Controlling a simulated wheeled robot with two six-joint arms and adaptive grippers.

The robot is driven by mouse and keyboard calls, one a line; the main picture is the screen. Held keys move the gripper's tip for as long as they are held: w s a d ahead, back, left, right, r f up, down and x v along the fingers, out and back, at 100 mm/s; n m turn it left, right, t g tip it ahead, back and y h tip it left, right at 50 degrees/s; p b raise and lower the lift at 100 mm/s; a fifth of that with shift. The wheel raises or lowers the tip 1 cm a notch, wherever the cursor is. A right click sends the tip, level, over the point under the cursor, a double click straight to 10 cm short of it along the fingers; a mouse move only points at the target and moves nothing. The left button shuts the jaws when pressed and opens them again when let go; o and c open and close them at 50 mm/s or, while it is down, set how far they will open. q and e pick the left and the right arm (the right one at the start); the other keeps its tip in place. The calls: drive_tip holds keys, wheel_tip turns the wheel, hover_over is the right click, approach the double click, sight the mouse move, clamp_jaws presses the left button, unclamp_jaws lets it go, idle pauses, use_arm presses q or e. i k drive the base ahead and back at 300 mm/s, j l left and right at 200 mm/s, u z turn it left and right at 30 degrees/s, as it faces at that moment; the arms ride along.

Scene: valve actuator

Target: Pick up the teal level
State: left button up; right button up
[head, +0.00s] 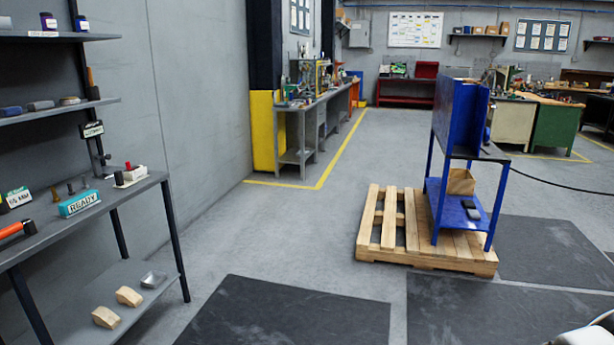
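A teal block with a white "READY" label (80,203) sits on the top of the grey bench (140,188) at the left. It is the clearest teal thing in view; I cannot tell from here whether it is the level. A small white and green sign (18,197) stands to its left, near the picture's edge. Neither of my grippers shows in the head view. A white part at the bottom right corner looks like a piece of my own arm, with no fingers visible.
An orange-handled tool (14,229) and a white box with a red item (131,174) flank the block. Shelves (60,110) hang above. Wooden blocks (128,296) lie on the lower shelf.

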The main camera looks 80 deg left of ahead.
sight(72, 207)
drive_tip(key=u, duration=4.05)
drive_tip(key=i+z, duration=0.1)
drive_tip(key=i, duration=0.4)
